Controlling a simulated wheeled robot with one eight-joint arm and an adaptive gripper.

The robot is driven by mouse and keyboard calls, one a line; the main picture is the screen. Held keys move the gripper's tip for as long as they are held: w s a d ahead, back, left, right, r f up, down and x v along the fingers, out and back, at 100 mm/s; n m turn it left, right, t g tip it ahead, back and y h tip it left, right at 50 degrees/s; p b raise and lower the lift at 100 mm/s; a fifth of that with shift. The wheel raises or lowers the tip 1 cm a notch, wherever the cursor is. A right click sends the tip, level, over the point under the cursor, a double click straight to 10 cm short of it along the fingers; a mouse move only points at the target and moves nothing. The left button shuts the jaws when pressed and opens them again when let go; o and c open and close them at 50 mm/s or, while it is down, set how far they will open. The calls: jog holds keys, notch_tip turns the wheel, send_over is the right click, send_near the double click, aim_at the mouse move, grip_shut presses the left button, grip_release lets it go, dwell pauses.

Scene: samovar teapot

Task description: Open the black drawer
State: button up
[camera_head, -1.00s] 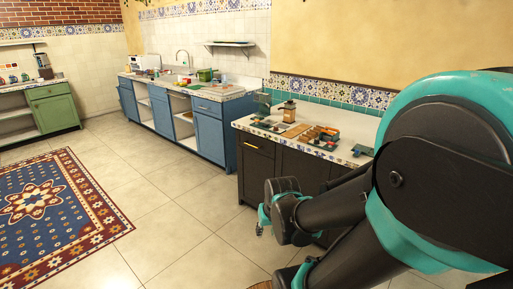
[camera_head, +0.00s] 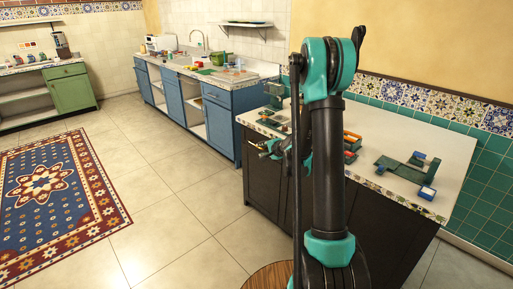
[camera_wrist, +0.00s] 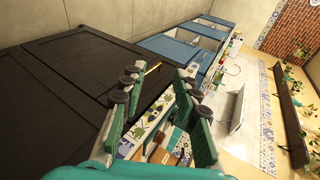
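The black drawer (camera_wrist: 147,88) is at the top of the dark cabinet. In the head view my gripper (camera_head: 268,149) is in front of the upper left part of the dark cabinet (camera_head: 263,183). I cannot tell whether a finger touches the drawer.
The white countertop (camera_head: 445,150) above holds a green device (camera_head: 402,170) and other small items. Blue cabinets (camera_head: 218,125) stand further back, a green cabinet (camera_head: 71,91) at far left. A patterned rug (camera_head: 60,190) lies left; the tiled floor between is clear.

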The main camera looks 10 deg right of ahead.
jog(key=w+d+f+m+t, duration=0.45)
jog(key=w+f+m, duration=0.35)
jog(key=w+f, duration=0.35)
jog(key=shift+g, duration=0.35)
jog(key=x, duration=0.5)
jog(key=d+x, duration=0.1)
jog(key=x, duration=1.1)
jog(key=shift+w+d, duration=0.15)
jog(key=shift+w, duration=0.1)
jog(key=shift+c, duration=0.5)
grip_shut()
